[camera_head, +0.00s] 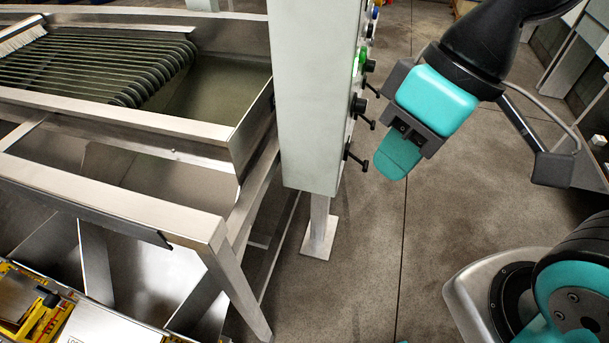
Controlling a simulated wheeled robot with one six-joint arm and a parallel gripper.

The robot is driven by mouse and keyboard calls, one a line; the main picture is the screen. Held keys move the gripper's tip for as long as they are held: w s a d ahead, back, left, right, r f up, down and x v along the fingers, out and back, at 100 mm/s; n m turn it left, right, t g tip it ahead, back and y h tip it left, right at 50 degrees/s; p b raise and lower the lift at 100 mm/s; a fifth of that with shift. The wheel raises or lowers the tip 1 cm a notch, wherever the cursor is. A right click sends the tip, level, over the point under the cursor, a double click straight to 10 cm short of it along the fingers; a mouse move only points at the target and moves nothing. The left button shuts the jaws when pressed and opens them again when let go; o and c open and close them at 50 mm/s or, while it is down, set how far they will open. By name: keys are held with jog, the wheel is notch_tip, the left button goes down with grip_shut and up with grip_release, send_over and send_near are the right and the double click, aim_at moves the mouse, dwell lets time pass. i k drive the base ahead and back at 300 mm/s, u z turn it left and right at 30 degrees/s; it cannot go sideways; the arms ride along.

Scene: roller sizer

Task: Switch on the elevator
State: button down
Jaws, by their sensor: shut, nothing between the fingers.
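A tall light-grey control box (308,95) stands on a post in the middle of the view. Its right face carries a column of controls, seen at a steep angle. A green button or lamp (363,55) and a blue one (375,12) sit high on it. Several black knobs or lever switches stick out, such as the upper knob (369,66), the middle one (359,105) and the lowest lever (355,157). I cannot read which one is for the elevator. My gripper (391,168), teal and grey, is shut and empty, just right of the lower switches, with a visible gap.
The metal sizer frame with rollers (160,75) fills the left side. A yellow and metal unit (40,315) is at the bottom left. The concrete floor (400,240) right of the box is open. A metal structure stands at the far right edge.

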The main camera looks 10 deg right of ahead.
aim_at(364, 165)
jog(key=u, duration=0.9)
jog(key=k, duration=1.1)
jog(key=z, duration=2.05)
jog(key=i, duration=0.5)
jog(key=u, duration=2.5)
